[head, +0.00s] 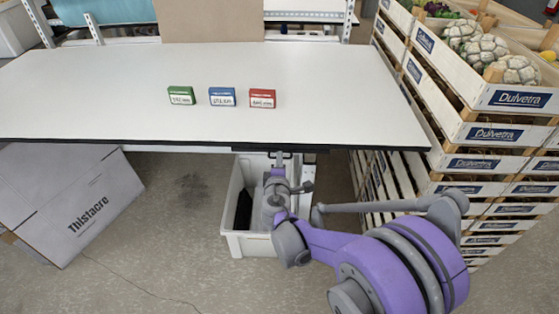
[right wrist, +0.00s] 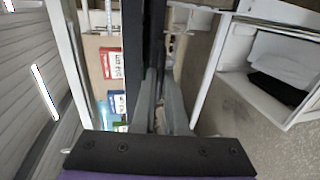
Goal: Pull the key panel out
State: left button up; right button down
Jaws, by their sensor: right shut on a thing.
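The key panel (head: 246,151) shows in the head view only as a thin strip under the front edge of the white table (head: 330,125). My right gripper (head: 280,160) is at this strip, just below the table edge, shut on the panel's front. In the right wrist view the fingers of my right gripper (right wrist: 160,98) reach up to the dark edge of the panel (right wrist: 155,40), which lies alongside the dark table edge. Most of the panel is hidden under the table top. My left gripper is in neither view.
Green (head: 181,95), blue (head: 222,96) and red (head: 262,98) small boxes stand on the table. A white bin (head: 240,240) sits on the floor below my right gripper. Stacked crates (head: 480,135) stand close on the right. A grey carton (head: 75,200) lies at the left.

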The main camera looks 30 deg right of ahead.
dwell(0.4)
jog(key=f+v, duration=0.1)
jog(key=v, duration=0.7)
jog(key=shift+s+f, duration=0.2)
jog(key=shift+f, duration=0.15)
jog(key=shift+a, duration=0.15)
jog(key=c, duration=1.2)
grip_release()
jog(key=shift+c, duration=0.2)
jog(key=p+v, duration=0.1)
jog(key=v, duration=0.9)
jog(key=shift+s+a, duration=0.15)
jog(key=shift+s, duration=0.2)
jog(key=shift+r, duration=0.1)
